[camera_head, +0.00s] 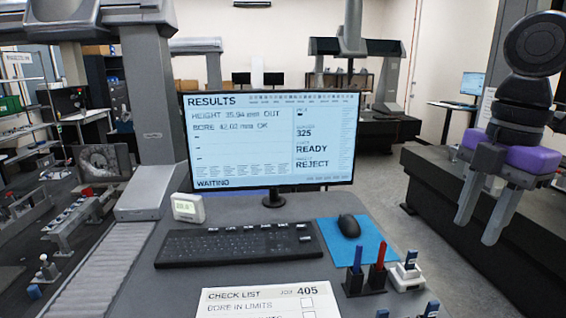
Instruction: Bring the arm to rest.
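My gripper (475,232) hangs at the right side of the head view, below my dark arm links. It has a purple body and two grey fingers pointing down. The fingers stand apart with nothing between them, so it is open and empty. It is to the right of the desk (245,236), in front of a dark machine table (432,178). It appears clear of the things on the desk.
On the desk are a results monitor (271,140), a keyboard (238,244), a mouse (349,226) on a blue mat (345,250), a small display (188,207), pen holders (365,283) and a check list (262,301). Grey floor (398,222) shows between desk and machine table.

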